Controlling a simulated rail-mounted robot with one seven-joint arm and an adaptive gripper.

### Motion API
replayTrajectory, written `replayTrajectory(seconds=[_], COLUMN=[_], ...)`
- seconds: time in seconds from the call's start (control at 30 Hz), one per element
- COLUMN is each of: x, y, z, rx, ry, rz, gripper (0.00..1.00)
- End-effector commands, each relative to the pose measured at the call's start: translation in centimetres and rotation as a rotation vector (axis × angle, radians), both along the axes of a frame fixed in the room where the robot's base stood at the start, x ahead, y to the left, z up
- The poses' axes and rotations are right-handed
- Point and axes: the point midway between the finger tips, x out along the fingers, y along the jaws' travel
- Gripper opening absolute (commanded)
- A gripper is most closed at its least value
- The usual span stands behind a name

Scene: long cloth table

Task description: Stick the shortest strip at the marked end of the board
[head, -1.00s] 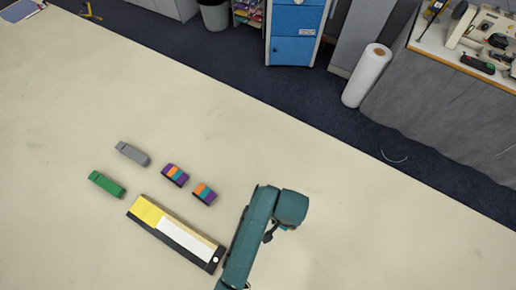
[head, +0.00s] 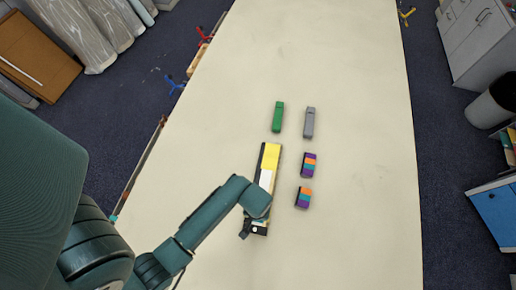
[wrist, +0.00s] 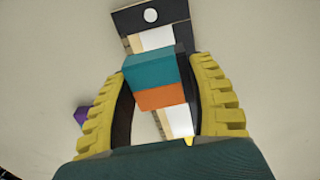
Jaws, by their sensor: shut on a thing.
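My gripper (wrist: 157,78) has ribbed yellow fingers shut on a short strip (wrist: 155,80) with a teal and an orange section. In the wrist view this strip is over the board (wrist: 128,24); I cannot tell whether it touches it. The board's black end with a white dot (wrist: 151,16) shows just past the strip. In the head view the board (head: 262,226) lies lengthwise, with a yellow section (head: 271,157) at the far end, white in the middle and the dotted end near. My wrist covers part of the board there, and the held strip cannot be made out.
Two striped purple, orange and teal pieces (head: 308,165) (head: 303,197) lie right of the board. A green piece (head: 278,117) and a grey piece (head: 309,122) lie beyond it. The cloth table (head: 350,230) is clear to the right and far away.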

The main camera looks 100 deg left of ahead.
Motion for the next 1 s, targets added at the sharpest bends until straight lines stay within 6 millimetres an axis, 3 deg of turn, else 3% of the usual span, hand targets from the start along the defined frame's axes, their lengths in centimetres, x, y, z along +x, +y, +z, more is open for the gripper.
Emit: replayTrajectory(seconds=[0.23, 0.67, 1.0], x=[0.0, 0.0, 0.1], y=[-0.2, -0.2, -0.2], z=[-0.9, -6.1, -6.4], rx=[-0.002, -0.002, -0.001], ry=[0.001, 0.001, 0.001], rz=[-0.002, -0.003, -0.003], gripper=[0.25, 0.25, 0.25])
